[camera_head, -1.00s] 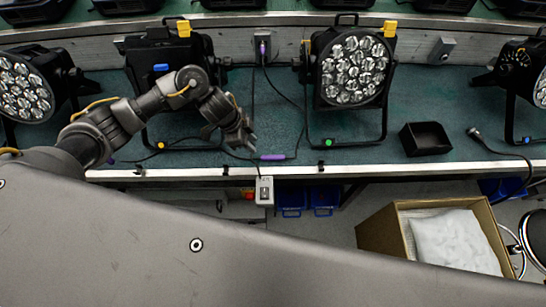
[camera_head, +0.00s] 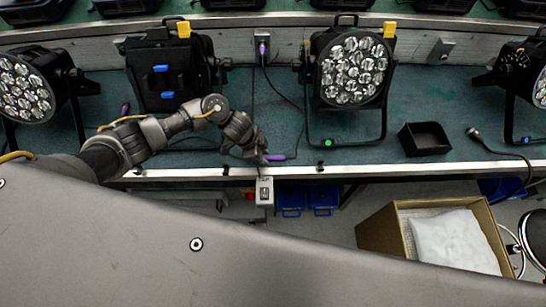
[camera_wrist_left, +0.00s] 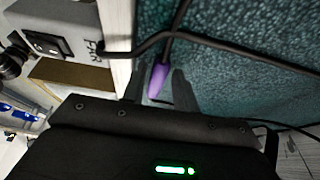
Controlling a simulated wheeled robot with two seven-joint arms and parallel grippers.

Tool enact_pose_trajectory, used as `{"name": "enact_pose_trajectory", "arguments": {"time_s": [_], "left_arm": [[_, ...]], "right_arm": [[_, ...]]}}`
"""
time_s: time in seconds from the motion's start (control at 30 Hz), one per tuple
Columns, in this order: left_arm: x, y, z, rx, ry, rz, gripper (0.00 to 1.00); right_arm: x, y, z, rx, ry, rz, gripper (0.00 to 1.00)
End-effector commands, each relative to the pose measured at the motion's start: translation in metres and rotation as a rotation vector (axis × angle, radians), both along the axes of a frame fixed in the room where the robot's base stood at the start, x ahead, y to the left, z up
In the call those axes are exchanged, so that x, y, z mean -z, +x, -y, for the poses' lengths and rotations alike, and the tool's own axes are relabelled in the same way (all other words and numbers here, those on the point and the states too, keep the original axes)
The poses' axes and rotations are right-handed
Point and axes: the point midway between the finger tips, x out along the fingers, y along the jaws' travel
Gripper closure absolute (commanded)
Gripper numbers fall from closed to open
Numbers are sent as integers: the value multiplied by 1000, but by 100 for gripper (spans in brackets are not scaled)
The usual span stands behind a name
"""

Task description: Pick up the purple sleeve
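The purple sleeve (camera_head: 276,157) sits on a black cable that lies on the teal bench top near its front edge. My left gripper (camera_head: 260,156) is at the left end of the sleeve and partly covers it. In the left wrist view the sleeve (camera_wrist_left: 158,80) shows between the two dark fingers of my left gripper (camera_wrist_left: 158,92), with a gap visible on either side. The fingers are open, and I cannot tell how far above the bench they are. My right gripper is not in view.
A lamp (camera_head: 352,68) with a black yoke stands right of the gripper, another black lamp (camera_head: 168,85) behind the arm. A grey switch box (camera_head: 264,190) hangs at the bench edge. A black tray (camera_head: 425,138) lies right. An open carton (camera_head: 385,232) stands below.

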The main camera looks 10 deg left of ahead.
Motion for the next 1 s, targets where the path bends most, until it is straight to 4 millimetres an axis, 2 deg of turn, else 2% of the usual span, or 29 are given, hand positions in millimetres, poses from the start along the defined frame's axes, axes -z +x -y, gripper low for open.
{"name": "enact_pose_trajectory", "arguments": {"time_s": [0.13,0.37,0.77,0.87,1.0], "left_arm": [[0,0,0,0,0,0,71],[0,0,0,0,0,0,100],[-5,0,0,0,0,0,100],[-15,1,0,1,-2,2,100],[-38,-3,0,3,0,3,100]], "right_arm": [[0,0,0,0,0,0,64],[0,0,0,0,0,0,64],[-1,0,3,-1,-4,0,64],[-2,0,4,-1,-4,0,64],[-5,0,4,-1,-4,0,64]]}}
